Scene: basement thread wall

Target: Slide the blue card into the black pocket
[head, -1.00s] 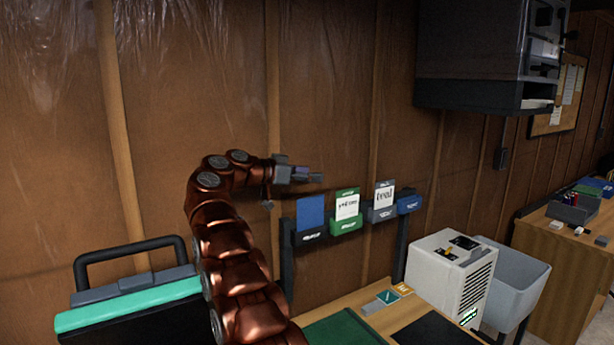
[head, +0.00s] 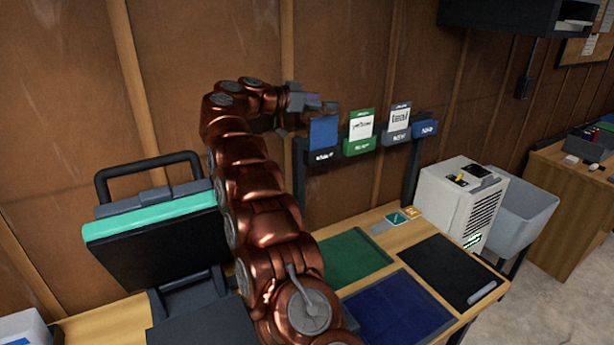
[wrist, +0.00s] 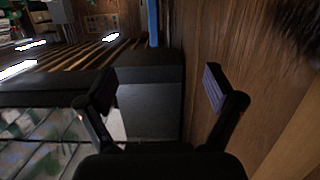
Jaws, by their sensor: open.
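The blue card (head: 323,131) stands upright at the black pocket (head: 321,156), the leftmost pocket on the wall rack. Its lower edge is hidden behind the pocket's front, which has pale lettering. My gripper (head: 318,104) is just above the card's top edge in the head view; I cannot tell if they touch. In the wrist view my gripper (wrist: 157,90) has its two fingers wide apart, with nothing held between them. A thin blue strip shows beyond them; I cannot tell if it is the card.
To the right are a green pocket (head: 360,144) with a white-and-green card, a grey pocket (head: 397,138) with a white card, and a blue pocket (head: 425,129). Green (head: 350,258) and black (head: 448,270) mats lie on the bench below. A dark teal-edged case (head: 150,240) stands left.

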